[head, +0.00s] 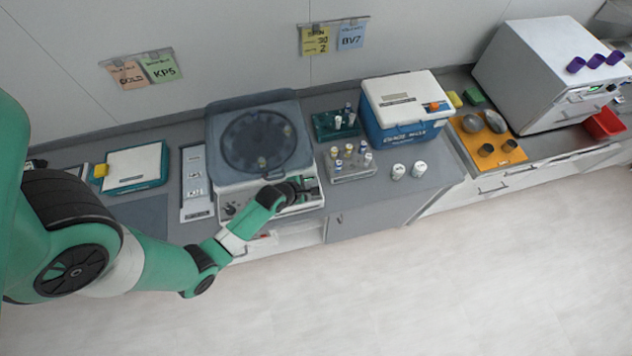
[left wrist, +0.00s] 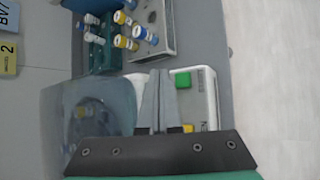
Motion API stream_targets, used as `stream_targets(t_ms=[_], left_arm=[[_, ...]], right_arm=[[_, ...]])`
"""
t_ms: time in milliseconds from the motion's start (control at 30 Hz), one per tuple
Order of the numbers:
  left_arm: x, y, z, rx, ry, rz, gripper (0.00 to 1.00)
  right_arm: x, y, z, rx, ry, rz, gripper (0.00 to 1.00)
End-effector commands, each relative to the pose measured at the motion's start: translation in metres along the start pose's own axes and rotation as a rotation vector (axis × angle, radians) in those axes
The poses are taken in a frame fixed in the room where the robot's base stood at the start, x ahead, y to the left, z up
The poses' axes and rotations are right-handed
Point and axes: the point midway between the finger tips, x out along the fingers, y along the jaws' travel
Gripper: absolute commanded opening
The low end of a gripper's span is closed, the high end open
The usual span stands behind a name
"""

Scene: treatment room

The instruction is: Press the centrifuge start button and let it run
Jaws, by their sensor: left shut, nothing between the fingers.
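The centrifuge (head: 227,196) stands on the counter with its smoky see-through lid (head: 290,105) down over the rotor. Its front panel also shows in the left wrist view (left wrist: 208,105), with a green button (left wrist: 182,79) and a yellow button (left wrist: 187,128). My left gripper (head: 304,186) is over the right part of the front panel. In the left wrist view its fingers (left wrist: 160,74) are shut and empty, with the tips beside the green button; I cannot tell whether they touch the panel. My right gripper is not in view.
A dark green rack (head: 325,126) and a blue-and-white cooler (head: 402,105) stand behind. The floor in front is clear.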

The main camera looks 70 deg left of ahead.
Motion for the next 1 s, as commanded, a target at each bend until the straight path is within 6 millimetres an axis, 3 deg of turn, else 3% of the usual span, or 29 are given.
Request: stream_targets(t_ms=[33,233,1000], left_arm=[[0.010,-0.007,-0.007,0.000,0.000,0.000,0.00],[0.021,-0.015,-0.015,0.000,0.000,-0.001,0.00],[0.020,-0.015,-0.015,0.000,0.000,0.000,0.00]], right_arm=[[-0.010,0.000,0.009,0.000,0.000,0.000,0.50],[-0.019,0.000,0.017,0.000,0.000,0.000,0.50],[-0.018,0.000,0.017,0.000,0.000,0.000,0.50]])
